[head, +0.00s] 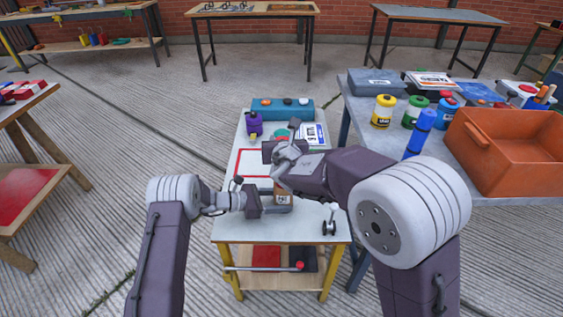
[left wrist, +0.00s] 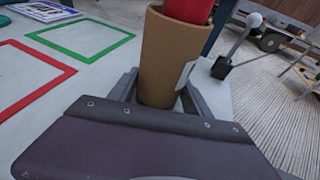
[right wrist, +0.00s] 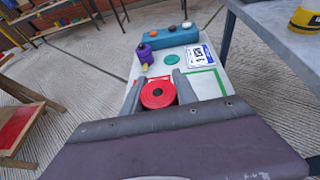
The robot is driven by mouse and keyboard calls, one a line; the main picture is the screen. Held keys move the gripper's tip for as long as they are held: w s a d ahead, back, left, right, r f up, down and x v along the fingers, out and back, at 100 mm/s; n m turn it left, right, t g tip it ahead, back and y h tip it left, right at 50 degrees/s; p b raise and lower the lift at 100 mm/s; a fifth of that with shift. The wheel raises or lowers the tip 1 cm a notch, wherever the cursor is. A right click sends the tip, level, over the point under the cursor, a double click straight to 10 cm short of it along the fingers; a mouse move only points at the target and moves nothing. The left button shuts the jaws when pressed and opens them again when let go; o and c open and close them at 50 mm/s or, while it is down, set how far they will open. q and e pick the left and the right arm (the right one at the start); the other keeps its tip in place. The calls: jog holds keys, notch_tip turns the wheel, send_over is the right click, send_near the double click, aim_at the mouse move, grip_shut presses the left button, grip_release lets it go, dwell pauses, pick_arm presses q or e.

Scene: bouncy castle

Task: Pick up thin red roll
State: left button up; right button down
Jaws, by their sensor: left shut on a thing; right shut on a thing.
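A brown tapered sleeve (left wrist: 167,58) stands between the fingers of my left gripper (left wrist: 158,92), which is shut on it. A red roll (left wrist: 188,8) shows at the top of the sleeve, cut off by the picture edge. In the right wrist view a red roll (right wrist: 158,96) with a dark centre sits between the fingers of my right gripper (right wrist: 159,88), which is shut on it. I cannot tell whether both views show the same roll. In the head view the brown sleeve (head: 283,193) is partly hidden by my right arm above the small table.
The small table (head: 235,228) carries a teal block (head: 282,108), a purple bottle (head: 254,124), a printed card (head: 314,135), red and green outlines and a small lever (head: 330,222). At right, a table holds an orange bin (head: 510,150), a blue cylinder (head: 420,133) and several paint pots.

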notch_tip(320, 180, up, 8)
jog(key=shift+r, duration=0.25)
pick_arm(q)
jog(key=o, duration=1.1)
jog(key=shift+c, duration=0.2)
